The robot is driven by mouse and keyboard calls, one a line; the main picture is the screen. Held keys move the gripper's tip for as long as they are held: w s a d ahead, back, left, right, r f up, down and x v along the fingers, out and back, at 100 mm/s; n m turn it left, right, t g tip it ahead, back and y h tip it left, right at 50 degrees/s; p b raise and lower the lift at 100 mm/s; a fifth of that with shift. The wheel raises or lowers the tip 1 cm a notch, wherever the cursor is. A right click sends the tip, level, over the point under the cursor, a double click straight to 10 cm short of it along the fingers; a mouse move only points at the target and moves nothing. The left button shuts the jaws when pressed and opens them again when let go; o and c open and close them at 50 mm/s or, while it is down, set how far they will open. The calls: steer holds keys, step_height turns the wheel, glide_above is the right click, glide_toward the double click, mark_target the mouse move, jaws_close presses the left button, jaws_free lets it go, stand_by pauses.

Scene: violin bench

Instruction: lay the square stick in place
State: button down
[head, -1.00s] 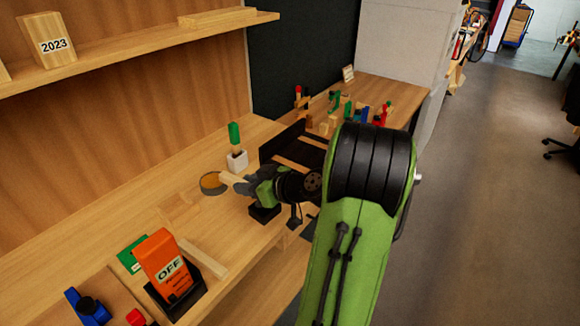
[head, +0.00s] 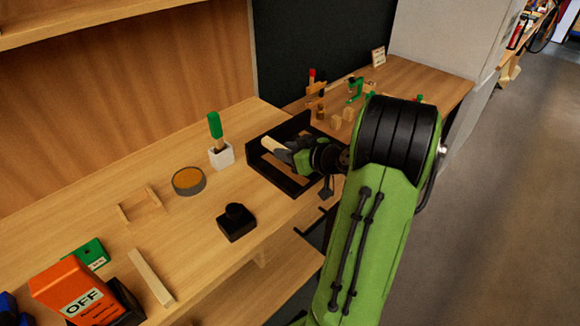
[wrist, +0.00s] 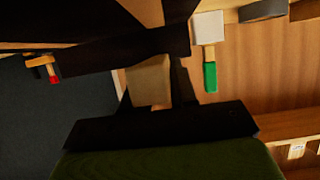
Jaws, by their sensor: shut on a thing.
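My gripper (head: 285,150) is shut on a pale wooden stick (head: 270,144), whose end points to the left. The stick also shows between the dark fingers in the wrist view (wrist: 150,80); its far part is hidden and I cannot tell its full shape. The gripper and stick are above or inside a black open-topped tray (head: 284,183) on the bench. I cannot tell whether the stick touches it. Another pale stick (head: 150,277) lies on the bench at the lower left.
A white holder (head: 221,157) with a green-handled tool (head: 214,125) stands close left of the tray. A round orange-topped tin (head: 188,181), a black block (head: 236,223), thin wooden rests (head: 154,195) and an orange OFF box (head: 78,291) are also on the bench.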

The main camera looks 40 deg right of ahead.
mark_target(289, 171)
step_height(289, 171, down, 4)
steer(key=shift+f+b, duration=0.1)
steer(key=shift+b, duration=0.45)
steer(key=shift+f, duration=0.1)
steer(key=c, duration=0.9)
jaws_free()
